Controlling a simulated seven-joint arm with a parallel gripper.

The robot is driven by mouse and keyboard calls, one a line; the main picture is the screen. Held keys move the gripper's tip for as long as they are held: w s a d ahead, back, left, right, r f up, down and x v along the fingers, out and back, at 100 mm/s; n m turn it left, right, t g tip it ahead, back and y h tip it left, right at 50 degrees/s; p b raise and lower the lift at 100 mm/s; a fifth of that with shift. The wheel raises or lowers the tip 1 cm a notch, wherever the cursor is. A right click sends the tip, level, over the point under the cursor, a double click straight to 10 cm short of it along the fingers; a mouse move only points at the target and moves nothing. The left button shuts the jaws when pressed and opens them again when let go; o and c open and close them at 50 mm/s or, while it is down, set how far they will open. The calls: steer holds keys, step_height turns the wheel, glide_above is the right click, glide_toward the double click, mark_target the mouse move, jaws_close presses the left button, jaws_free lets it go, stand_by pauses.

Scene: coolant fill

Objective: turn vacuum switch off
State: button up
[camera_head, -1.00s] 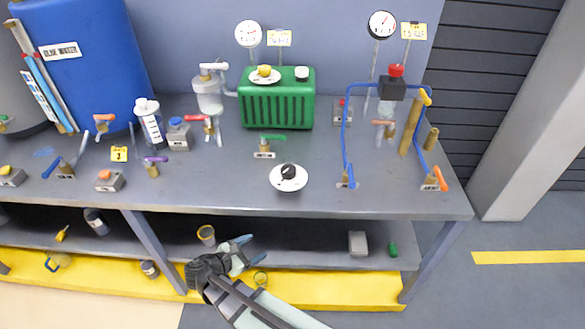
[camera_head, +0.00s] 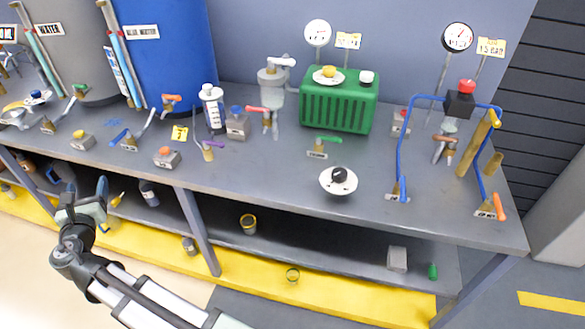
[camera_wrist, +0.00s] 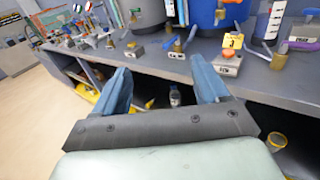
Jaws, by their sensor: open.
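Several small grey switch boxes with coloured buttons stand on the bench; their labels are too small to tell which is the vacuum switch. One has a blue button (camera_head: 237,124), one an orange-red button (camera_head: 167,157), one a yellow button (camera_head: 82,140), one a red button (camera_head: 401,122). The orange-red and yellow ones also show in the wrist view (camera_wrist: 229,64) (camera_wrist: 134,51). My gripper (camera_head: 86,197) is open and empty, in front of the bench's left part and below its top. Its two blue fingers (camera_wrist: 160,82) point toward the bench edge in the wrist view, touching nothing.
A green machine (camera_head: 338,103), a black knob on a white disc (camera_head: 339,180), valves and blue pipes (camera_head: 399,150) crowd the bench top (camera_head: 270,175). A blue tank (camera_head: 170,50) stands at the back. A lower shelf (camera_head: 330,255) holds small items.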

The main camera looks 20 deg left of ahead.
steer(key=s+a+r+n+y, duration=0.3)
steer(key=s+r, duration=0.2)
steer(key=r, duration=0.1)
steer(key=w+d+f+m+t+h, duration=0.1)
steer(key=w+d+m+t+h, duration=0.15)
steer(key=w+d+h, duration=0.45)
steer(key=m+g+h, duration=0.5)
steer(key=m+h, duration=1.2)
steer(key=h, duration=0.2)
glide_toward(346, 171)
steer(key=shift+n+t, duration=0.25)
steer(key=x, duration=0.6)
steer(key=f+x, duration=0.1)
steer(key=x, duration=0.2)
steer(key=shift+w+d, duration=0.15)
steer(key=shift+w, duration=0.25)
steer(key=shift+c, duration=0.2)
